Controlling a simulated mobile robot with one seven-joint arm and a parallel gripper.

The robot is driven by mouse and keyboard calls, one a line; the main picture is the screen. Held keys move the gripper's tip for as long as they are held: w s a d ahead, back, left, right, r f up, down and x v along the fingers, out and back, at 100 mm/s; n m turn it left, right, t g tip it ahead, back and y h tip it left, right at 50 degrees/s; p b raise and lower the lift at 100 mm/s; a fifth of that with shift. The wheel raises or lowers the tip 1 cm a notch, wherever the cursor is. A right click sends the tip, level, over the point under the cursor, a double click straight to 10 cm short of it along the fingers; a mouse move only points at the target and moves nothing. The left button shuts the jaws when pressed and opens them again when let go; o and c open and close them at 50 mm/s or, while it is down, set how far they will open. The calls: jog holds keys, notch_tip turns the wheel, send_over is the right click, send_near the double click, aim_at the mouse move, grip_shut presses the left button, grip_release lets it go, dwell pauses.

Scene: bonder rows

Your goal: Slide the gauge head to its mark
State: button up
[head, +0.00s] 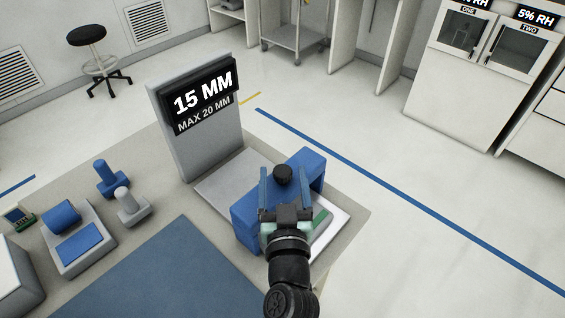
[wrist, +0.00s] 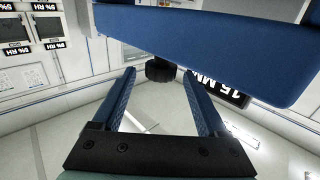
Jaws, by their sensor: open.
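The gauge head is a blue bridge-shaped block (head: 309,166) with a black knob (head: 283,173), standing across a pale base plate (head: 226,184). A green strip (head: 321,217) shows on the plate right of my gripper; I cannot tell if it is the mark. A grey upright panel at the back bears a display (head: 205,97) reading "15 MM, MAX 20 MM". My gripper (head: 283,172) is open, its blue fingers on either side of the knob. In the wrist view, the knob (wrist: 159,70) lies between or just beyond the fingertips (wrist: 159,75), with the blue block (wrist: 200,45) above. Contact is unclear.
On the table at left stand a blue device (head: 80,245), a blue peg-like piece (head: 110,180) and a grey one (head: 130,208). A blue mat (head: 165,275) lies in front, clear. Cabinets (head: 485,75) stand far off at right.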

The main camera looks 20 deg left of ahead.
jog(key=shift+x, duration=1.15)
grip_shut()
dwell(0.6)
